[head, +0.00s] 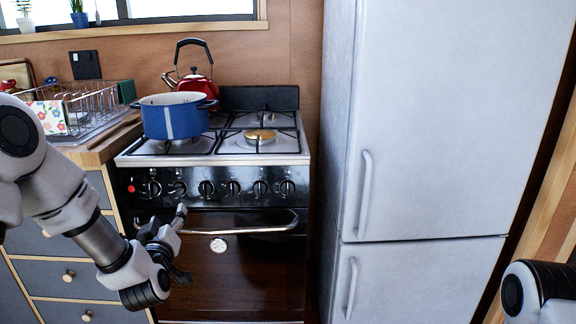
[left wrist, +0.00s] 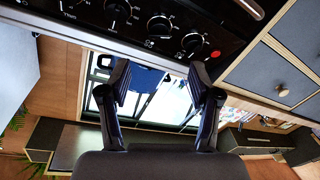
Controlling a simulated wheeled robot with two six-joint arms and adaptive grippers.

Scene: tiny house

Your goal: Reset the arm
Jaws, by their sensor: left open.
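My left arm comes in from the left in the head view. Its gripper (head: 180,226) is in front of the stove's oven door, near the left end of the oven handle (head: 240,229). In the left wrist view the two fingers of this gripper (left wrist: 163,85) are spread apart with nothing between them. The stove's knob panel (left wrist: 150,20) shows beyond the fingertips there. Part of my right arm shows at the lower right edge of the head view. Its gripper is out of view.
A blue pot (head: 173,117) and a red kettle (head: 196,84) stand on the stove (head: 233,146). A dish rack (head: 95,103) is on the counter at left, above drawers (head: 75,285). A tall grey fridge (head: 440,120) stands at right.

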